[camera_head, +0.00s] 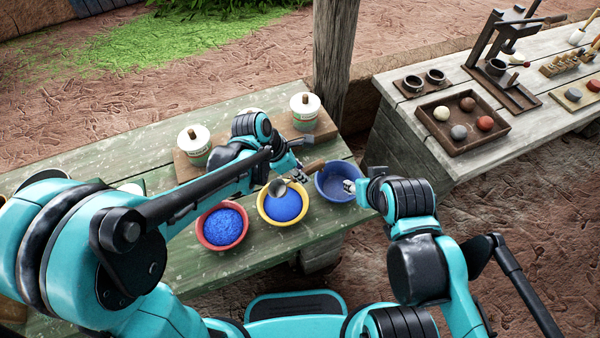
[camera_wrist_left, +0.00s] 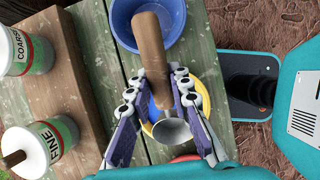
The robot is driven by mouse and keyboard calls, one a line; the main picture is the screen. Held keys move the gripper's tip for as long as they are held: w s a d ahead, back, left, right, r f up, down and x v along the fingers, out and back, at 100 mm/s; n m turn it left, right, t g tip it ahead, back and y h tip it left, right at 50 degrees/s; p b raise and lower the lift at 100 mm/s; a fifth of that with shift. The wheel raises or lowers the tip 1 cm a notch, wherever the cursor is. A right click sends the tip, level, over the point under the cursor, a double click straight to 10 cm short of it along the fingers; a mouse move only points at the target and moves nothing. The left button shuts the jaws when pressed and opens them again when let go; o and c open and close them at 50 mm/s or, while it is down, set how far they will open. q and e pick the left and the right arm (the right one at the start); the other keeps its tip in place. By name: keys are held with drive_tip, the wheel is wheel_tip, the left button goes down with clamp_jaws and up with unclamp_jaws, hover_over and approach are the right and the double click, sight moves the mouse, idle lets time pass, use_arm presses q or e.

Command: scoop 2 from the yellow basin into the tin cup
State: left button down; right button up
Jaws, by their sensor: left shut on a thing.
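The yellow basin (camera_head: 262,211) holds blue grains and stands on the green plank table between a red and a blue basin. My left gripper (camera_head: 296,168) is shut on a scoop with a wooden handle (camera_wrist_left: 149,45). The scoop's metal bowl (camera_head: 278,188) is over the yellow basin, and it also shows below the fingers in the left wrist view (camera_wrist_left: 172,130). I see no grains in it. My right gripper (camera_head: 352,185) is at the blue basin; I cannot make out its finger opening. I cannot pick out the tin cup for sure.
The red basin (camera_head: 203,232) holds blue grains; the blue basin (camera_head: 322,190) is to the right. White canisters labelled COARSE (camera_wrist_left: 18,50) and FINE (camera_wrist_left: 45,145) stand on a wooden board. Small dark cups (camera_head: 413,84) and a ball tray (camera_head: 449,146) are on another table.

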sight(278, 188)
use_arm(q)
drive_tip(key=shift+f+b, duration=3.9)
drive_tip(key=shift+f, duration=1.05)
use_arm(e)
wheel_tip(278, 188, down, 8)
